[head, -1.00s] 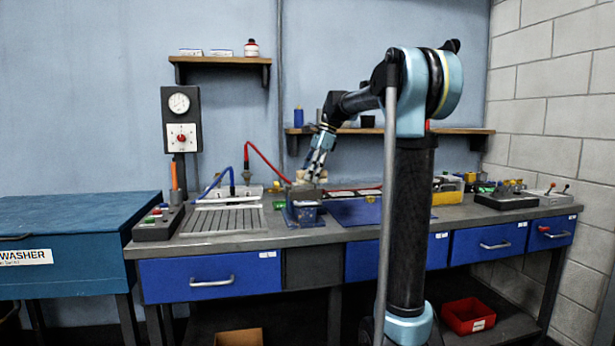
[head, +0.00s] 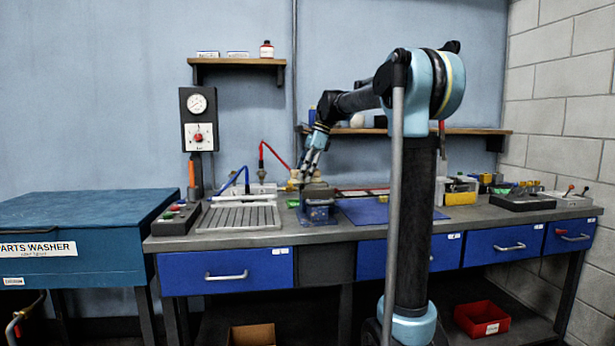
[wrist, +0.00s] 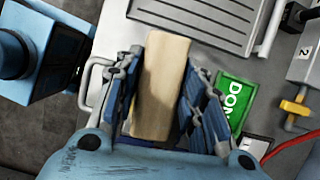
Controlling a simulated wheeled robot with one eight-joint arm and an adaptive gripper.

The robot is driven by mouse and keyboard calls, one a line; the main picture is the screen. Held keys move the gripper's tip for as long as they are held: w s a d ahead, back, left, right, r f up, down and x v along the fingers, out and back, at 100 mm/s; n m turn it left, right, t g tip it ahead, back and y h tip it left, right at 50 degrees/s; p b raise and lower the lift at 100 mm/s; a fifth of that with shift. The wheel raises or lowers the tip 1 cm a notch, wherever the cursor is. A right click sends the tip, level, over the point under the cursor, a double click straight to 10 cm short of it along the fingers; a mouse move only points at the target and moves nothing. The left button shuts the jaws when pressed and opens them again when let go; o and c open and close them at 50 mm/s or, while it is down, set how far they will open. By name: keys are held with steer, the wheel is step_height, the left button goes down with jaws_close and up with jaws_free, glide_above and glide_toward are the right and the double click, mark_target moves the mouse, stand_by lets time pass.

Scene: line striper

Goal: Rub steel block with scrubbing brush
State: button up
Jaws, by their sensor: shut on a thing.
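My gripper (wrist: 160,95) is shut on a pale wooden piece, apparently the scrubbing brush (wrist: 162,80), gripped between its two fingers in the wrist view. Bristles cannot be made out. In the head view my gripper (head: 306,176) points down over the bench, just left of and above a blue vise (head: 318,214). A grey block, apparently the steel block (head: 319,190), sits on top of the vise. The brush is small there, close to the block's left side; I cannot tell whether they touch. The block cannot be made out in the wrist view.
A ribbed drain tray (head: 235,217) lies left of the vise, and a blue mat (head: 365,212) right of it. A green "DONE" card (wrist: 235,98) lies beside my gripper. Blue and red hoses stand behind. A yellow bin (head: 460,198) and a dark box (head: 520,201) occupy the right.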

step_height(320, 180, up, 2)
steer(key=shift+d, duration=0.1)
steer(key=shift+r, duration=2.85)
steer(key=shift+s, duration=0.15)
